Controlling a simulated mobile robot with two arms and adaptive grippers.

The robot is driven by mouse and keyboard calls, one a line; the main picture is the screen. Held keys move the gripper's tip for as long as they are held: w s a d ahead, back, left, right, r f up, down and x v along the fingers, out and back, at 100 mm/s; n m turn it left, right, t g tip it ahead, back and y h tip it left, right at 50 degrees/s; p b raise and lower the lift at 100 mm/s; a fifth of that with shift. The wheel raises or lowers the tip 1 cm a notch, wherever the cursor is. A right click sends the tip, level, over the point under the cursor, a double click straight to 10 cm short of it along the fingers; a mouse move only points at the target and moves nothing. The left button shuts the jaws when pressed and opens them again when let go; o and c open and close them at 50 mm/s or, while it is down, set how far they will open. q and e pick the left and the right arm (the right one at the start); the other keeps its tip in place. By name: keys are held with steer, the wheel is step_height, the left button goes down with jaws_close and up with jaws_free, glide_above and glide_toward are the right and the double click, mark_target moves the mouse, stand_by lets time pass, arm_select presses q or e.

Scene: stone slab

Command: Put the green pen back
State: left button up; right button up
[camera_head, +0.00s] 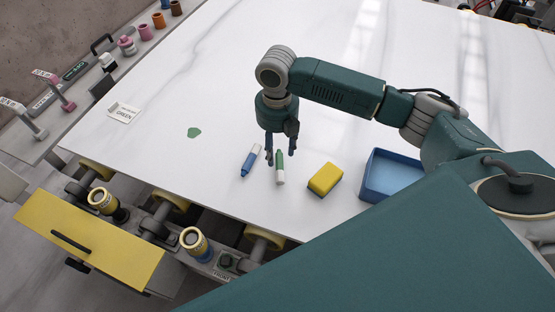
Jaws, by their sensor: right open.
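The green pen (280,169), white-bodied with a green band, lies on the white stone slab near its front edge. My right gripper (281,154) points down over the pen's far end, open, with one finger to each side of it in the picture. I cannot tell its exact height or whether it touches the pen. A blue pen (250,161) lies just left of the green one, close to the left finger. A white card (123,113) reading "GREEN" lies at the slab's left side. My left gripper is not in view.
A yellow block (325,179) and an open blue tray (375,191) stand right of the pens. A green spot (194,132) marks the slab. Small cups and levers line a ledge (140,49) at the left. The slab's middle and back are clear.

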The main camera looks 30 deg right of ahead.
step_height(320, 180, up, 5)
stand_by(0.3)
steer(key=shift+f, duration=0.1)
stand_by(0.3)
